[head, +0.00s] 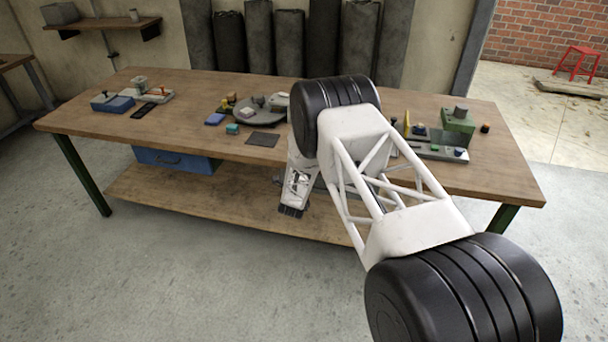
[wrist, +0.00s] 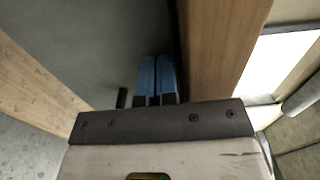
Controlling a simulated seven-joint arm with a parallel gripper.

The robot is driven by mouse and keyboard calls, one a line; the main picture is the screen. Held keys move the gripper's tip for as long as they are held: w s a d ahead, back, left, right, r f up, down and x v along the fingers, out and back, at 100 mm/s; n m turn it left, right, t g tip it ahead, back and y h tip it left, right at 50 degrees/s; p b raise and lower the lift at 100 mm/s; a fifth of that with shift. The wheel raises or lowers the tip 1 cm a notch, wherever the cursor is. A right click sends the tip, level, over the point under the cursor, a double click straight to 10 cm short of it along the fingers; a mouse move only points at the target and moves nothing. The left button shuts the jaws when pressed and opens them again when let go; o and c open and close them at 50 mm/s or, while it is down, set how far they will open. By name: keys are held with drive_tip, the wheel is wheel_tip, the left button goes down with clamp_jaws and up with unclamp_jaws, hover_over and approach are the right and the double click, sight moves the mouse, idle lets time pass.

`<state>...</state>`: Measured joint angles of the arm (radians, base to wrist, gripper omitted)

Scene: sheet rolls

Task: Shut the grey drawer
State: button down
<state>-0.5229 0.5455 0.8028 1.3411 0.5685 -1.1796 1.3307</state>
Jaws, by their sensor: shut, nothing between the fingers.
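The grey drawer (wrist: 85,45) shows in the wrist view as a broad flat grey face between the tabletop's wooden edge and the lower shelf. A small dark piece (wrist: 121,98), perhaps its handle, shows on or before that face. My gripper (wrist: 157,62) has its two blue fingers together, empty, pointing toward the grey face close to the table edge. I cannot tell whether the fingertips touch it. In the head view my arm hides most of the drawer, and how far it stands open cannot be seen.
The lower shelf (head: 235,205) looks bare. Dark rolls (head: 230,42) stand behind.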

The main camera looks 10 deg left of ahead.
drive_tip(key=s, duration=1.4)
idle(0.4)
drive_tip(key=w+d+r+n+g+y, duration=0.15)
drive_tip(key=d+r, duration=0.25)
drive_tip(key=r, duration=0.4)
drive_tip(key=w+d+r+n+g, duration=0.2)
drive_tip(key=d+r+n, duration=0.15)
drive_tip(key=r, duration=0.55)
drive_tip(key=s+d+r+n+g, duration=0.2)
drive_tip(key=s+d+r, duration=0.2)
drive_tip(key=d+r, duration=0.3)
drive_tip(key=s+d+r+n+g, duration=0.2)
drive_tip(key=s+d+r, duration=0.35)
drive_tip(key=r, duration=0.25)
drive_tip(key=s+d+r+n+g, duration=0.2)
drive_tip(key=s+d, duration=0.5)
drive_tip(key=s, duration=0.6)
drive_tip(key=s+d+r+n+g+h, duration=0.1)
drive_tip(key=s+d+r+n+g, duration=0.2)
drive_tip(key=s, duration=1.1)
drive_tip(key=s+d+r+n+g, duration=0.3)
drive_tip(key=s+d+r, duration=0.4)
drive_tip(key=s+d, duration=0.5)
drive_tip(key=shift+s+n+h, duration=0.35)
drive_tip(key=shift+s+n, duration=0.05)
drive_tip(key=shift+s, duration=0.25)
